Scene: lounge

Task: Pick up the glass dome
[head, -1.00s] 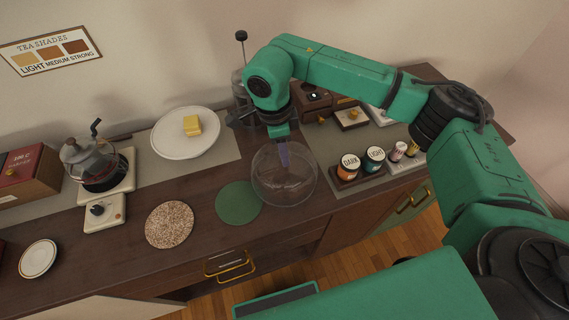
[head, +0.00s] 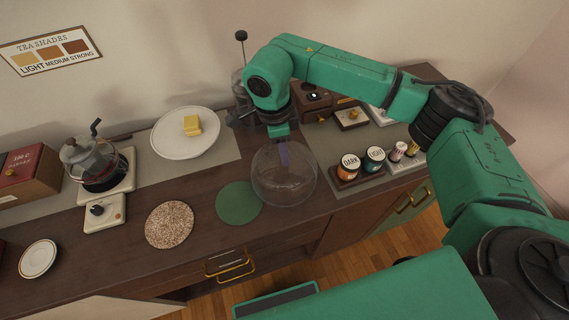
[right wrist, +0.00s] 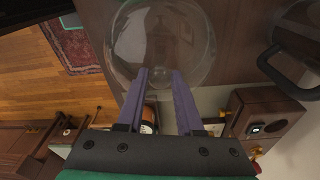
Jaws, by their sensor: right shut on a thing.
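The clear glass dome (head: 284,188) is at the counter's front edge, to the right of the round green mat (head: 239,203). I cannot tell whether it rests on the counter or hangs just above it. My right gripper (head: 284,160) reaches down over its top. In the right wrist view, the purple fingers (right wrist: 162,78) are shut on the upper part of the glass dome (right wrist: 185,45), with a gap between the fingertips. The part gripped is hard to make out through the glass. My left gripper is out of view.
A white plate with butter (head: 170,148), a cork mat (head: 169,225) and a glass pot (head: 95,160) stand to the left. Jars marked DARK (head: 349,166) and LIGHT (head: 374,159) stand close on the right. A French press (head: 238,85) is behind my gripper.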

